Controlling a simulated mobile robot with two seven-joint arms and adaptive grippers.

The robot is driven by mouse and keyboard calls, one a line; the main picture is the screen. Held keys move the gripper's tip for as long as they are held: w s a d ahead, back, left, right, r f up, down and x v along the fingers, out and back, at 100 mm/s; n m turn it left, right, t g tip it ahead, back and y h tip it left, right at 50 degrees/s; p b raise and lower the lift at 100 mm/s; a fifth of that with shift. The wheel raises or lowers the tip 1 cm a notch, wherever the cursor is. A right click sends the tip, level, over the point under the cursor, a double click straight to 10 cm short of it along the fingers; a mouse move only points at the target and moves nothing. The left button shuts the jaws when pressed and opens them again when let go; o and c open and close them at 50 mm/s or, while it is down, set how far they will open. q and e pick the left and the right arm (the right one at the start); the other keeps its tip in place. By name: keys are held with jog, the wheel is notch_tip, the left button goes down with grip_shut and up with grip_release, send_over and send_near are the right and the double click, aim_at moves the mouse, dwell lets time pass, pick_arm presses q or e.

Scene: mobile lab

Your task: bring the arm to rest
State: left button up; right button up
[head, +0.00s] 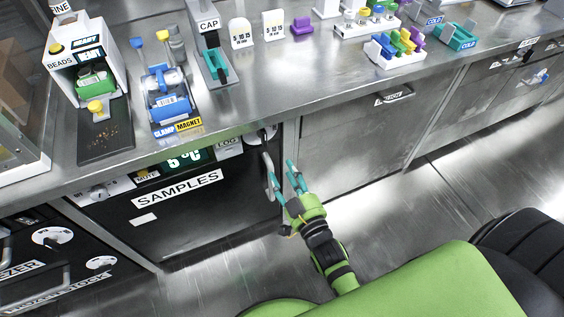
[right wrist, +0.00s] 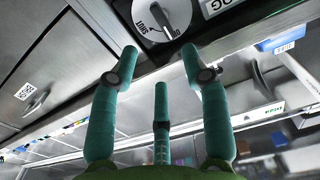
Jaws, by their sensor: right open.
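My right arm (head: 323,247) reaches up from the lower middle of the head view, in front of the bench. My right gripper (head: 282,172) is open with nothing between its teal fingers. It is close to the upright handle (head: 268,177) at the right edge of the black SAMPLES door (head: 150,238); I cannot tell whether they touch. In the right wrist view the spread fingers of the gripper (right wrist: 160,52) frame empty space, below a dial (right wrist: 160,14) marked SHUT. My left gripper is not in view.
The steel bench (head: 300,68) overhangs the cabinet fronts. It bears a bead dispenser (head: 88,60), a clamp magnet device (head: 168,95), a CAP device (head: 210,50) and coloured racks (head: 395,48). A plain steel door (head: 350,135) is right of the gripper. Open floor (head: 440,205) lies lower right.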

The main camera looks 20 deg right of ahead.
jog(key=s+a+f+n+g+p, duration=0.1)
jog(key=s+f+g+p, duration=0.3)
jog(key=f, duration=0.6)
jog(key=s+a+f+g+p, duration=0.1)
jog(key=s+f+g, duration=0.4)
jog(key=f, duration=0.5)
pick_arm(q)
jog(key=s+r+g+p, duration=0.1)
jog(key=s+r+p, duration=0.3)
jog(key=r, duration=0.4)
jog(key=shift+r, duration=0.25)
pick_arm(e)
jog(key=s+d+f+g, duration=0.2)
jog(key=s+f, duration=0.1)
jog(key=s, duration=0.6)
jog(key=s+d+f+g, duration=0.2)
jog(key=s+f+g, duration=0.1)
jog(key=s, duration=0.6)
jog(key=s+d+f+g, duration=0.3)
jog(key=s+f, duration=0.2)
jog(key=s, duration=0.4)
jog(key=shift+f+n+h, duration=0.25)
jog(key=shift+n+h, duration=0.05)
jog(key=shift+n, duration=0.1)
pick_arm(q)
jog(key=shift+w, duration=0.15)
pick_arm(e)
jog(key=shift+d, duration=0.1)
